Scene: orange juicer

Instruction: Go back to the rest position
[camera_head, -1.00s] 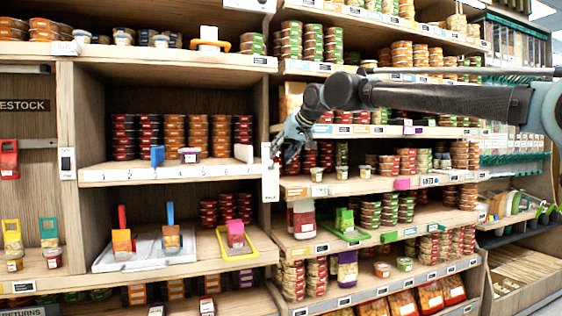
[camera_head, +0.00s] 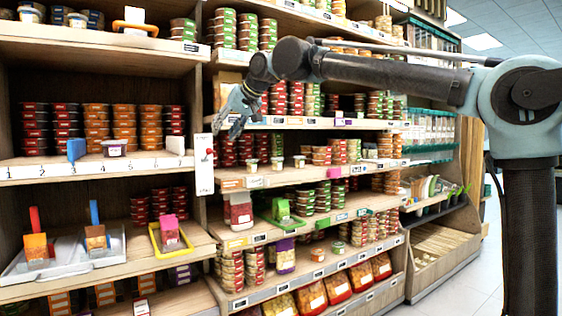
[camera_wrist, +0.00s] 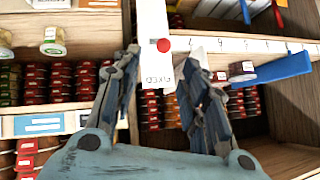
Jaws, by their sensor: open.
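My gripper (camera_head: 228,128) is open and empty. In the head view it hangs in front of the shelves, slightly above and right of a white upright sign (camera_head: 204,178) with a red round spot. In the wrist view the gripper (camera_wrist: 161,60) spreads its two fingers on either side of that sign (camera_wrist: 155,20), with nothing between the fingertips. My arm reaches in from the right, roughly level.
Shelves hold stacked round tubs (camera_head: 110,125) at left and several more at right. A blue divider (camera_head: 76,149) stands on the left shelf. A yellow tray (camera_head: 156,236) sits lower. Open floor (camera_head: 475,270) shows at right.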

